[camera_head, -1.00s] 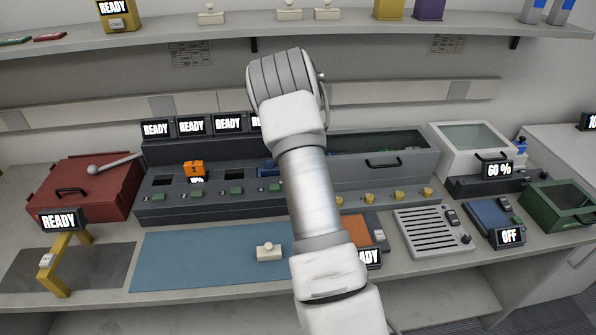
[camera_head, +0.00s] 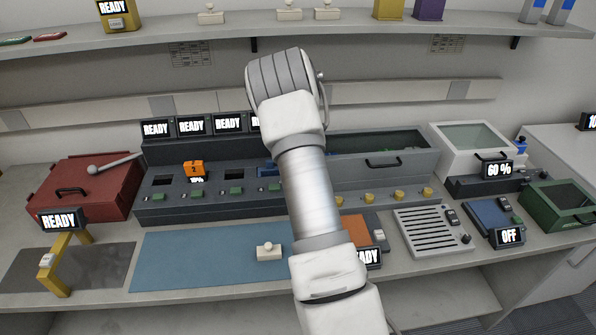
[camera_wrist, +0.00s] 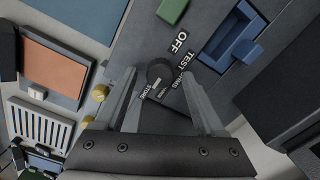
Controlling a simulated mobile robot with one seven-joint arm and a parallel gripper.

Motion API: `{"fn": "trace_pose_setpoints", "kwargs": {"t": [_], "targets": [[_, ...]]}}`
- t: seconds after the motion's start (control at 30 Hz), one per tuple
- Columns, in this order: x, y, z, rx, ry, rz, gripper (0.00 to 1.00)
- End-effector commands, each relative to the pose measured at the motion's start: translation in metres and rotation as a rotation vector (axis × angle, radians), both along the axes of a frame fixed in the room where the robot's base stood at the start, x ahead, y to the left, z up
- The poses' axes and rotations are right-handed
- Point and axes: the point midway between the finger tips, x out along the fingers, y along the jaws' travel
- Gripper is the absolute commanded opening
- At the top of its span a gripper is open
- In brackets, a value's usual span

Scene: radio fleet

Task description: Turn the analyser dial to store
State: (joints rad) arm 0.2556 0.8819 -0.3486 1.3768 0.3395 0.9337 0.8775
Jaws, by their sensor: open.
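The analyser dial (camera_wrist: 160,72) is a small black round knob on a dark grey panel in the wrist view. Printed labels lie around it: OFF on the upper right, TEST and further lettering on the right, and STORE below left. A pale mark shows at its lower edge, but I cannot tell surely which label it points to. My gripper (camera_wrist: 158,78) is open, with one finger on each side of the dial and visible gaps to it. In the head view my arm hides the dial and the gripper.
In the wrist view a blue slot part (camera_wrist: 235,38) and a green block (camera_wrist: 172,10) lie near the dial, with brass knobs (camera_wrist: 100,92) left of my finger. In the head view a red case (camera_head: 85,188) stands left and a blue mat (camera_head: 200,262) in front.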

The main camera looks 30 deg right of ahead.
Motion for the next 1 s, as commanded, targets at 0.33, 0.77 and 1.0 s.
{"fn": "trace_pose_setpoints", "kwargs": {"t": [0.33, 0.77, 1.0], "targets": [[0.001, 0.000, 0.038, -0.002, -0.004, 0.001, 0.72], [-0.001, 0.000, 0.140, -0.001, -0.003, 0.001, 0.72], [-0.001, 0.000, 0.169, 0.000, 0.000, 0.000, 0.72]]}}
